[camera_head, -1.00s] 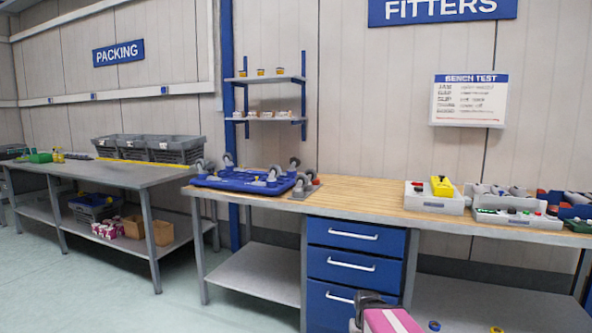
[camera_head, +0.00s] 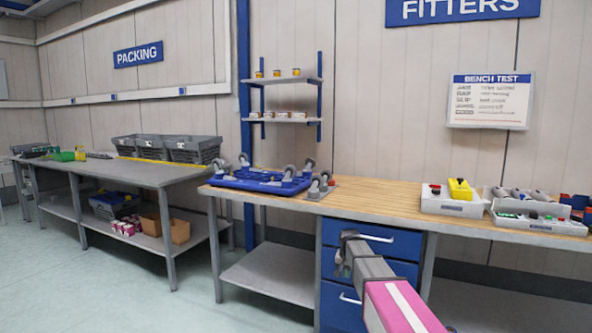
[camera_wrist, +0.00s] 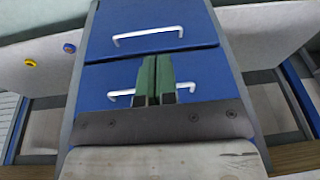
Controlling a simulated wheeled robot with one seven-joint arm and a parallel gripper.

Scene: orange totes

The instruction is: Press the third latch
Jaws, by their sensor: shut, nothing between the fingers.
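A blue wheeled frame (camera_head: 262,184) lies on the left end of the wooden bench in the head view, with several grey casters (camera_head: 320,184) pointing up around its edges. Any latches on it are too small to make out, so I cannot tell which is the third. My gripper (camera_head: 343,268) is in front of the blue drawers, below the bench top and apart from the frame. In the wrist view my gripper's green fingers (camera_wrist: 155,62) are together with nothing between them, in front of a blue drawer (camera_wrist: 150,35). The frame is not visible in the wrist view.
More trays (camera_head: 540,222) stand at the right. A wall shelf (camera_head: 285,120) is above the frame. A packing table (camera_head: 140,172) with grey crates stands left.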

